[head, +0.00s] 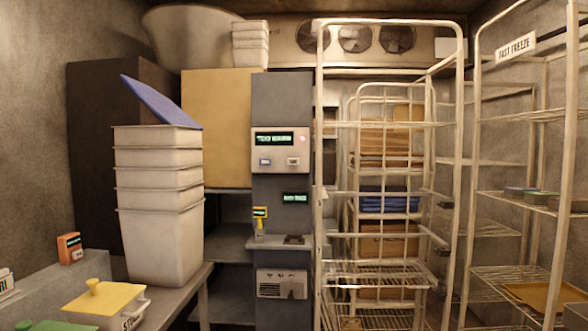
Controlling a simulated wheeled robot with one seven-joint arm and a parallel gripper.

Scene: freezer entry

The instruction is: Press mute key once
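A light grey control panel (279,150) is mounted on the upper part of a dark grey column in the middle of the head view. It has a dark display (273,139) with lit green text too small to read. Below the display are two small keys, a blue one (265,162) on the left and a whitish one (293,161) on the right. Their labels are too small to read, so I cannot tell which is the mute key. A small reddish light (303,139) shows at the panel's upper right. My gripper is not in view.
A tall wire rack (320,200) stands just right of the column. Stacked white tubs (160,240) stand on a bench at the left. A yellow-lidded box (105,300) sits at the lower left. A small second display (295,198) is on the column below the panel.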

